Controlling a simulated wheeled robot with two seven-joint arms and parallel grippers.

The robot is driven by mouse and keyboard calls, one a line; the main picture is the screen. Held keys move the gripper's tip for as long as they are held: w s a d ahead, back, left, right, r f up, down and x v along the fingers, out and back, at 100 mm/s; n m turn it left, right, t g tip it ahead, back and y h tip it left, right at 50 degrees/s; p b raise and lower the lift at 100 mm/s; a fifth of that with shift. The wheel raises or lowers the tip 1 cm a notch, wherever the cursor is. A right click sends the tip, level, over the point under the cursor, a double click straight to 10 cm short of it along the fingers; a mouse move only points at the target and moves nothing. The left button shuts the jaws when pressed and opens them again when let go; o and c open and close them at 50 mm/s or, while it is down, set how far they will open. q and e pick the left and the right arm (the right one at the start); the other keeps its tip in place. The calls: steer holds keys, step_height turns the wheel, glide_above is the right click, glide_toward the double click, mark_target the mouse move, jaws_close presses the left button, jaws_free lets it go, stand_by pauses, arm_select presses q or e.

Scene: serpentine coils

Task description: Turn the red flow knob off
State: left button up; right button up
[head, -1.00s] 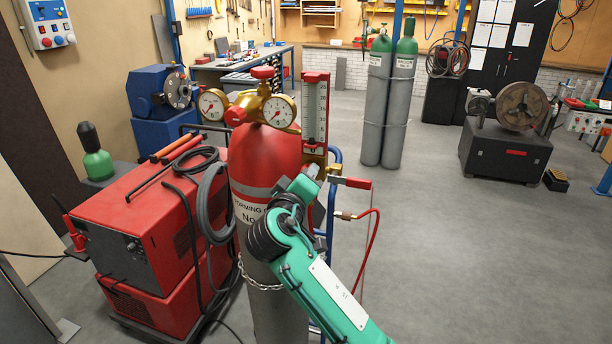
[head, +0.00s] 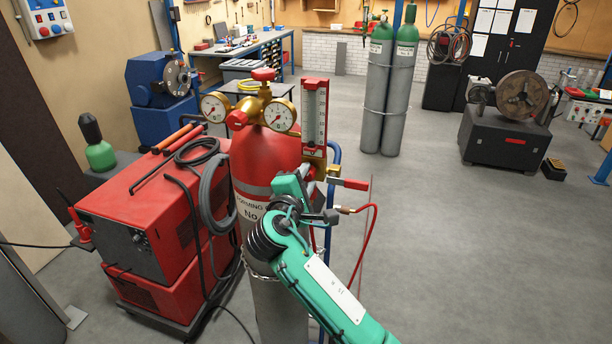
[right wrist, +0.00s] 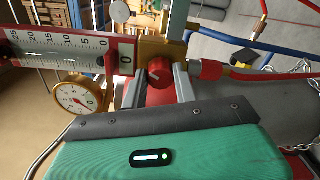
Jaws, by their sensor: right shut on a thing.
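The red flow knob (right wrist: 158,73) is round with a pale mark. It sits on the brass block at the foot of the flow meter (right wrist: 60,50), which lies sideways in the right wrist view. My right gripper (right wrist: 157,86) is shut on the knob, with a grey finger on each side of it. In the head view my right gripper (head: 311,181) reaches the base of the upright flow meter (head: 314,112), to the right of the red gas cylinder (head: 262,155). The knob is hidden there behind the gripper. My left gripper is not in view.
Two gauges (head: 278,115) sit on the brass regulator. A red-handled lever (head: 350,184) and a red hose (head: 368,240) are just right of the gripper. A red welding machine (head: 140,225) stands left of the cylinder.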

steer(key=n, duration=0.5)
steer(key=shift+f, duration=0.1)
stand_by(0.5)
steer(key=o, duration=1)
steer(key=v, duration=1.4)
steer(key=shift+w+a, duration=0.1)
steer(key=shift+a, duration=0.1)
